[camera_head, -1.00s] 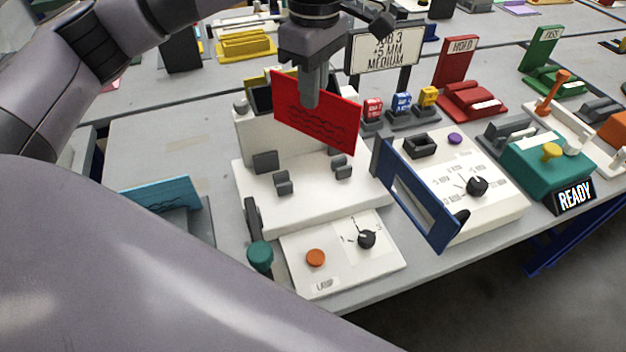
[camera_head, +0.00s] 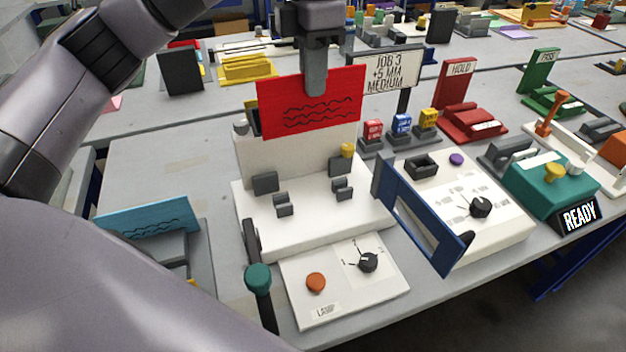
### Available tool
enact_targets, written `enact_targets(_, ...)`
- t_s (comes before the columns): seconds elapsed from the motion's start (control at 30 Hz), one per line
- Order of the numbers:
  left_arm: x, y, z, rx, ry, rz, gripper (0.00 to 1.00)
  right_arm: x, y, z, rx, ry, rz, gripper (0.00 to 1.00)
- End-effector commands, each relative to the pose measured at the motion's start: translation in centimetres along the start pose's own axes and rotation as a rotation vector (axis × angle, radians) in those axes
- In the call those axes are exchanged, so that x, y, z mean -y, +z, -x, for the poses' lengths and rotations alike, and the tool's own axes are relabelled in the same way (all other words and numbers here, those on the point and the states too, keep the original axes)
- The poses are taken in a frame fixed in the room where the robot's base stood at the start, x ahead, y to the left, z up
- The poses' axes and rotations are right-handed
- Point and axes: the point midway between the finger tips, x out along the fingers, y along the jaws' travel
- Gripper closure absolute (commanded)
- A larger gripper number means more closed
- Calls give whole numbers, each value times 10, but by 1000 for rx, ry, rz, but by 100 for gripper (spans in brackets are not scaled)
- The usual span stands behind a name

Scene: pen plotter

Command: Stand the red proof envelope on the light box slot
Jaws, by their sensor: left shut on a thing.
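The red proof envelope (camera_head: 311,110) is a flat red card with black wavy lines, facing the camera and roughly upright. My left gripper (camera_head: 314,88) is shut on its top edge from above. The envelope hangs in front of the upper white back panel of the white machine (camera_head: 290,160) and hides part of it. Whether they touch I cannot tell. A white box with grey clips (camera_head: 312,212) extends below; its front panel (camera_head: 345,285) has an orange button, a black dial and a label reading LAMP. My right gripper is not in view.
A blue frame (camera_head: 420,218) stands right of the white box, beside a white dial panel (camera_head: 470,205). A blue card (camera_head: 148,218) stands in a grey holder at left. A job sign (camera_head: 387,70) stands behind. Bare table (camera_head: 165,150) lies left of the machine.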

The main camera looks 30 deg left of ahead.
Motion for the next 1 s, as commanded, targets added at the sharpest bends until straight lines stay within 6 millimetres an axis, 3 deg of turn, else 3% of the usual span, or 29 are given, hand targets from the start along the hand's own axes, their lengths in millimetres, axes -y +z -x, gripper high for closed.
enact_targets(0.03,1,0,-18,-5,-6,-2,100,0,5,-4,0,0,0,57)
enact_targets(0.5,0,-1,-115,-3,-3,-1,100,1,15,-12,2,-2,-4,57)
enact_targets(0.77,0,0,-135,-1,0,-2,100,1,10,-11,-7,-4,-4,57)
enact_targets(1.0,0,-1,-169,-2,-2,-1,100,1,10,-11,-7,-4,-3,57)
